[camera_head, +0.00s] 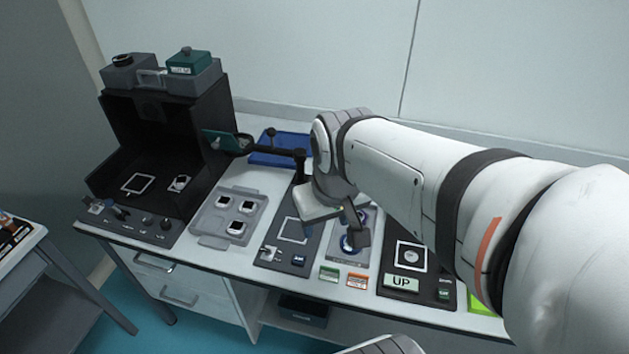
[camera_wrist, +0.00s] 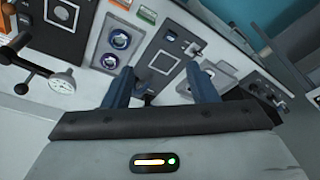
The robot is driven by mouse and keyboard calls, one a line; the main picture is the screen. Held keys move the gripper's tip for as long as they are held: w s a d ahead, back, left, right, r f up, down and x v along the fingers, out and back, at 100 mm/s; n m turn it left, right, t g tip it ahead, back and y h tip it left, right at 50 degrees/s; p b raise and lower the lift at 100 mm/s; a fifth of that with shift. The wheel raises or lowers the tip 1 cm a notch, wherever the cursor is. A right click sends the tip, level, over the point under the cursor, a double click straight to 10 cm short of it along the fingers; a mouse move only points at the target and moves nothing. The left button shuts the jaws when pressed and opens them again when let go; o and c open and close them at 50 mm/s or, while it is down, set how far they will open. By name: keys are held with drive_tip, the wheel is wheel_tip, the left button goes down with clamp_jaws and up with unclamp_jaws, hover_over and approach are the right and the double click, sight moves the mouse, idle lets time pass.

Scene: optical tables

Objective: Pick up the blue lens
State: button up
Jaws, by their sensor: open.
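Two round lenses with blue rims sit in a grey holder plate (camera_head: 338,258) on the table. The nearer blue lens (camera_head: 347,244) is partly hidden by my gripper (camera_head: 353,228) in the head view; the other (camera_head: 363,216) is behind it. In the wrist view one blue lens (camera_wrist: 120,39) is above the other (camera_wrist: 109,62), both up and left of my left finger. My gripper (camera_wrist: 160,69) is open with nothing between its fingers. It is above the table; the exact height is hard to tell.
A black pad with a white square outline (camera_head: 294,230) lies left of the holder. Another pad (camera_head: 411,256) with an "UP" label lies right. A grey tray (camera_head: 212,222) holds several small square parts. A dark open box (camera_head: 120,150) stands at the left.

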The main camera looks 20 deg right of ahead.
drive_tip(key=shift+o, duration=1.1)
drive_tip(key=w+d+f+n+g+b, duration=0.1)
drive_tip(key=w+d+f+n+b, duration=0.1)
drive_tip(key=w+d+f+b, duration=0.1)
drive_tip(key=w+d+f+n+g+b, duration=0.1)
drive_tip(key=w+d+f+n+b, duration=0.1)
drive_tip(key=w+d+f+b, duration=0.2)
drive_tip(key=w+d+f+n+b, duration=0.2)
drive_tip(key=w+d+f+b, duration=0.2)
drive_tip(key=f+b, duration=0.4)
drive_tip(key=shift+w+f+g, duration=0.2)
drive_tip(key=shift+w+f, duration=0.1)
drive_tip(key=shift+f, duration=0.4)
drive_tip(key=shift+w+f+g, duration=0.2)
drive_tip(key=shift+w+f, duration=0.1)
drive_tip(key=shift+f, duration=0.35)
drive_tip(key=shift+d+f, duration=0.2)
drive_tip(key=shift+f, duration=0.15)
drive_tip(key=f, duration=0.2)
drive_tip(key=f+b, duration=0.1)
drive_tip(key=f, duration=0.4)
drive_tip(key=shift+s+d, duration=0.25)
drive_tip(key=shift+d, duration=0.05)
drive_tip(key=c, duration=0.8)
